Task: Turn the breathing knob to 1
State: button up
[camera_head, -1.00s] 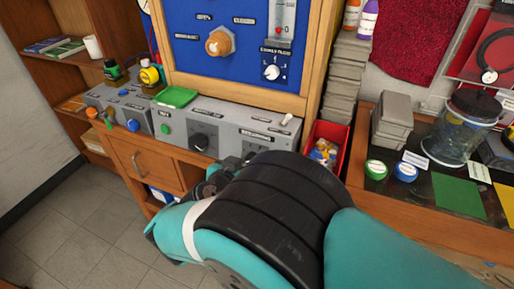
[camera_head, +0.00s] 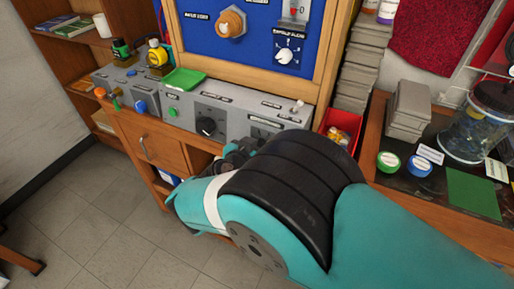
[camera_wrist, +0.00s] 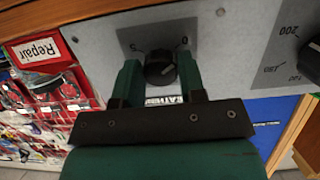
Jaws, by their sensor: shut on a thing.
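The breathing knob (camera_wrist: 160,70) is a black round knob on a grey panel, seen upside down in the wrist view. A label (camera_wrist: 168,99) beside it is partly covered and shows only "EATHIN" or so. Small marks stand at either side of its dark plate; the knob's exact setting is too small to read. My gripper (camera_wrist: 157,64) has one green finger on each side of the knob and is shut on it. In the head view my gripper (camera_head: 238,155) is at the panel front, and it and my arm hide the knob.
Another black knob (camera_head: 207,127) with a numbered dial is left of my gripper. A green tray (camera_head: 184,79) lies on top of the grey unit (camera_head: 185,103). A red bin (camera_head: 343,128) stands close on the right. Floor (camera_head: 120,230) is clear at lower left.

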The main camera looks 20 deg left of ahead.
jog(key=shift+f+b, duration=0.15)
jog(key=shift+b, duration=0.2)
jog(key=m+y+b, duration=0.1)
jog(key=m+b, duration=0.3)
jog(key=b, duration=0.6)
jog(key=m+y+b, duration=0.1)
jog(key=m+b, duration=0.3)
jog(key=b, duration=0.7)
jog(key=shift+f+t, duration=0.1)
jog(key=shift+t, duration=0.2)
jog(key=shift+s+m, duration=0.1)
jog(key=shift+m, duration=0.2)
jog(key=o, duration=0.9)
jog(key=shift+r, duration=0.2)
jog(key=shift+r, duration=0.15)
